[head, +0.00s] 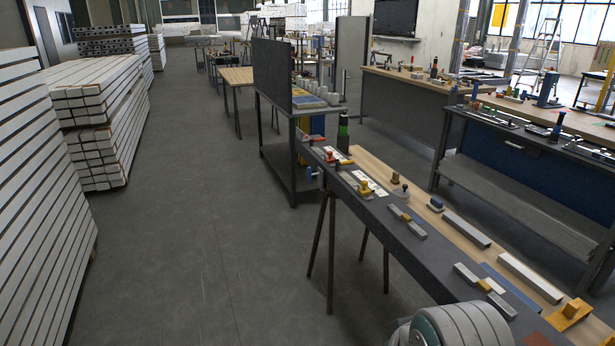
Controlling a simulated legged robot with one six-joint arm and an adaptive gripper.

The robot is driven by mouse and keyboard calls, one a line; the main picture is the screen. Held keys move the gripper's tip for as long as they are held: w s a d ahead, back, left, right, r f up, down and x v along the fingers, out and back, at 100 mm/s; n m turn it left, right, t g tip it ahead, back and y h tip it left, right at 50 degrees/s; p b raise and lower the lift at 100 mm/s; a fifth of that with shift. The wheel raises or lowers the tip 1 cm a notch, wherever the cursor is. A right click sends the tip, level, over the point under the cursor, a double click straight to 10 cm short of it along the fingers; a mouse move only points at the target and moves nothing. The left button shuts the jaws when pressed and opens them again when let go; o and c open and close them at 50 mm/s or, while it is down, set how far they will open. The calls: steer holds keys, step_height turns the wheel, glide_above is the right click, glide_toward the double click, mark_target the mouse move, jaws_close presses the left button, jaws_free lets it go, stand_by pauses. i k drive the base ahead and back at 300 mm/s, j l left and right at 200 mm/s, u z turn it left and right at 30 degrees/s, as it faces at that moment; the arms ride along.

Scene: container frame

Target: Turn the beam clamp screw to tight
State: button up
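I cannot single out the beam clamp or its screw with certainty; the fittings are small and far. A long narrow bench (412,246) with a dark top and a wooden strip runs from the bottom right into the middle. A yellow block (572,309) lies at the near right end. My gripper is not in view.
Stacked pale beams (92,95) line the left side. A dark upright panel (272,75) stands on a shelf unit behind the bench. A workbench with a blue back (545,165) stands at right. The grey floor (190,240) between stacks and bench is clear.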

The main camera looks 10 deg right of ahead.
mark_target(309, 169)
steer(key=i+j, duration=0.45)
steer(key=i, duration=0.25)
steer(key=i+j+z, duration=0.1)
steer(key=i+j, duration=0.35)
steer(key=i, duration=0.25)
steer(key=i+j, duration=0.5)
steer(key=i, duration=0.15)
steer(key=l+z, duration=0.05)
